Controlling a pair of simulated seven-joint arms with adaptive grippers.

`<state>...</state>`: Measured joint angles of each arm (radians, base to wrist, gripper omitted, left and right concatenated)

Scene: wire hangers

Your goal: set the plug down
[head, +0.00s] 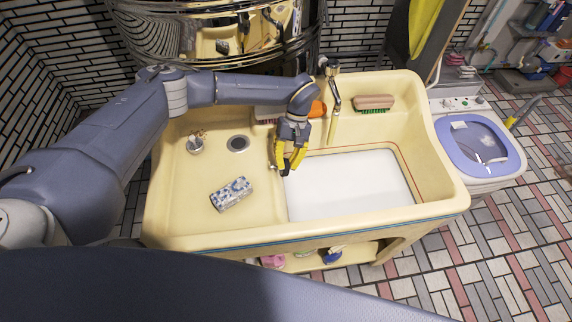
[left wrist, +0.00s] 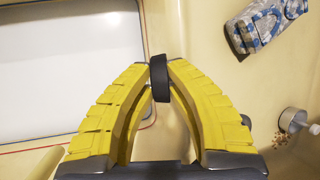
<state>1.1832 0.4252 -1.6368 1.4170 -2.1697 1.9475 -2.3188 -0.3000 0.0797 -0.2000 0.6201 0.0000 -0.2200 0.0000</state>
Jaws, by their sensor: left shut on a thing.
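My left gripper (head: 287,168) reaches down into the yellow sink, near the left edge of the white panel. In the left wrist view its yellow fingers (left wrist: 158,80) are shut on the plug (left wrist: 160,88), a small black disc seen nearly edge-on between the fingertips. The plug is too small to make out clearly in the head view. I cannot tell whether it touches the sink floor. The round drain (head: 238,143) lies left of the gripper, uncovered. My right gripper is not in view.
A blue-and-white patterned block (head: 231,194) lies on the sink floor, left of the gripper. A faucet (head: 334,88) and a brush (head: 373,103) are at the back. The white panel (head: 350,185) is clear.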

